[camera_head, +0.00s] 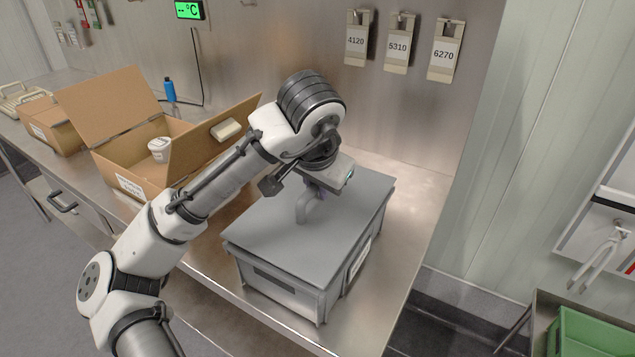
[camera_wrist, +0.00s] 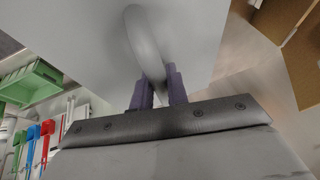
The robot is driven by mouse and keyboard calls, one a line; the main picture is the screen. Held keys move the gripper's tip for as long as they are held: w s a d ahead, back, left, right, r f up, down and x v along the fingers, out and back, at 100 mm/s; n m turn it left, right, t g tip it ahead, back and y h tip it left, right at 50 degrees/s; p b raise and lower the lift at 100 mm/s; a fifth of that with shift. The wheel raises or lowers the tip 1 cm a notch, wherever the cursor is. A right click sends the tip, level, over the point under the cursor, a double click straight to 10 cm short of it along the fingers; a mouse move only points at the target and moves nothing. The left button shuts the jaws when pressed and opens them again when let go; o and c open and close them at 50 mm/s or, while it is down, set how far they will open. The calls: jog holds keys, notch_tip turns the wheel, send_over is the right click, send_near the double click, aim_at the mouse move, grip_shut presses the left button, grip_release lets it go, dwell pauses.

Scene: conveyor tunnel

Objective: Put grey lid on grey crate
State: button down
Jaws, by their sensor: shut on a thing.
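The grey crate (camera_head: 290,295) stands on the metal table, with a white label on its right side. The grey lid (camera_head: 265,230) lies over the crate's top and covers its opening. It looks about level and in line with the crate; whether it is fully seated I cannot tell. My gripper (camera_head: 311,190) is above the lid, shut on the lid's curved handle (camera_head: 307,208). In the wrist view the purple fingers of my gripper (camera_wrist: 158,88) close around the handle (camera_wrist: 146,45), with the lid's flat surface (camera_wrist: 85,35) behind it. The crate's inside is hidden.
An open cardboard box (camera_head: 150,185) with a white tub (camera_head: 160,149) stands left of the crate. A blue bottle (camera_head: 169,90) stands behind it. Numbered tags (camera_head: 398,45) hang on the back wall. A green bin (camera_head: 590,333) is at the lower right, off the table.

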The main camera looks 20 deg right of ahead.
jog(key=shift+f+b, duration=0.5)
jog(key=shift+f, duration=0.4)
jog(key=c, duration=1.3)
grip_release()
jog(key=v, duration=1.4)
jog(key=shift+f, duration=0.1)
